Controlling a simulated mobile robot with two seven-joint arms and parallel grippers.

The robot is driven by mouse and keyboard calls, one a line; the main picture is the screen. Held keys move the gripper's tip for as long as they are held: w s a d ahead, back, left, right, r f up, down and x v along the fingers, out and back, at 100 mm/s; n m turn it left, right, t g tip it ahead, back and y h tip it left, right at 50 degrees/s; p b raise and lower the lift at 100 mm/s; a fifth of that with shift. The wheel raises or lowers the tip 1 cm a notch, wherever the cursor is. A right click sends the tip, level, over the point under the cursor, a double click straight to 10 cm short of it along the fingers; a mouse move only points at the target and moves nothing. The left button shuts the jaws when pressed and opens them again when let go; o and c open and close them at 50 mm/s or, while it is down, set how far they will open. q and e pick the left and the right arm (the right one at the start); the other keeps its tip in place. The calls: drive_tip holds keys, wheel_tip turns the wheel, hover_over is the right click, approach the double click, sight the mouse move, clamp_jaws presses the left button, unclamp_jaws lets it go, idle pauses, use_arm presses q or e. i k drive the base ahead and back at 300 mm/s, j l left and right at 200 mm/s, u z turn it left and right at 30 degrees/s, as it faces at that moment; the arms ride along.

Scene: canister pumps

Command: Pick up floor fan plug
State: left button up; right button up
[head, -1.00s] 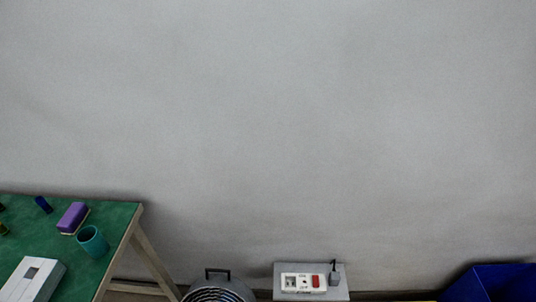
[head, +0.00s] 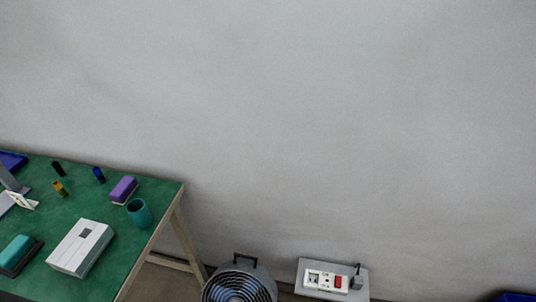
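The floor fan (head: 240,287) stands low at the bottom of the head view, with a round grille and a dark handle; its lower part is cut off by the frame. To its right, a grey box (head: 312,264) carries a white socket strip (head: 318,280) with a red switch (head: 338,283). A small dark grey plug (head: 356,282) with a short cord standing up sits at the right end of the box, beside the strip. I cannot tell whether it is the fan's plug. Neither of my grippers is in view.
A green-topped table (head: 120,232) stands at left with a white box (head: 81,248), a teal cup (head: 139,212), a purple block (head: 123,189) and other small items. A blue container (head: 517,297) shows at bottom right. A bare grey wall fills the back.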

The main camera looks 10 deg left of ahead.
sight(357, 280)
drive_tip(key=k+j+u, duration=0.2)
drive_tip(key=u, duration=0.2)
drive_tip(key=z, duration=1.25)
